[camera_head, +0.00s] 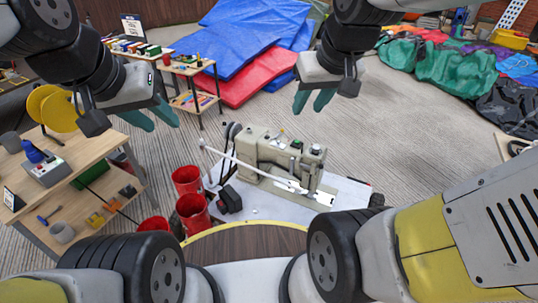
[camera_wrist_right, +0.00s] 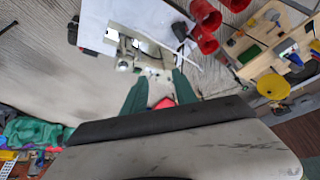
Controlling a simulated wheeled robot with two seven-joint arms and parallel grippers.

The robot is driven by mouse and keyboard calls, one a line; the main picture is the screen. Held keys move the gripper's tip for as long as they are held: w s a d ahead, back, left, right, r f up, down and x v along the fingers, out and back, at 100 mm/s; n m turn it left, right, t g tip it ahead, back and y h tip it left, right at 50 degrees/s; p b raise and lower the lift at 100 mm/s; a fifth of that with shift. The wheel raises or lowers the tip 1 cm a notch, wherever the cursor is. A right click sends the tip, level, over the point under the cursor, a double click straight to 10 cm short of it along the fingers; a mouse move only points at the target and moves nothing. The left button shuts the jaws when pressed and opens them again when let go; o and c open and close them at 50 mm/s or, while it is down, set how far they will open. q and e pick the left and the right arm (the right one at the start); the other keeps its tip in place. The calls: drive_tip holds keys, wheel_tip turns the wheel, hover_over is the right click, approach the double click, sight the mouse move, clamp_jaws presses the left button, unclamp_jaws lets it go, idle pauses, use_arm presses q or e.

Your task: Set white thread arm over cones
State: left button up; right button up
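A beige sewing machine (camera_head: 275,152) stands on a white table top, and its head also shows in the right wrist view (camera_wrist_right: 126,50). A thin white rod (camera_head: 235,158), which looks like the thread arm, slants across the machine's near side, from upper left down to lower right. Dark cone-like shapes (camera_head: 229,132) stand at the machine's left end; the rod's upper end is near them, but I cannot tell whether it is over them. My left gripper (camera_head: 151,119) is open and empty, high left of the machine. My right gripper (camera_head: 312,101) is open and empty, above and behind it; its parted fingers show in the wrist view (camera_wrist_right: 159,90).
Red buckets (camera_head: 188,180) stand left of the white table (camera_head: 265,207). A wooden workbench (camera_head: 92,160) with tools is at the left. Blue and red folded sheets (camera_head: 225,50) lie behind. Carpet is clear to the machine's right.

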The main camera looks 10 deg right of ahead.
drive_tip(key=w+f+n+g+h, duration=0.1)
drive_tip(key=w+f+n+g, duration=0.15)
drive_tip(key=w+f, duration=0.8)
drive_tip(key=w+f+n+g+h, duration=0.1)
drive_tip(key=w+f+n, duration=0.45)
drive_tip(key=f, duration=0.85)
drive_tip(key=shift+g, duration=0.65)
drive_tip(key=f, duration=0.6)
drive_tip(key=w+f, duration=0.1)
drive_tip(key=f, duration=0.5)
drive_tip(key=w+f, duration=0.1)
drive_tip(key=f, duration=0.5)
drive_tip(key=shift+w+f, duration=0.15)
drive_tip(key=shift+w, duration=0.05)
clamp_jaws()
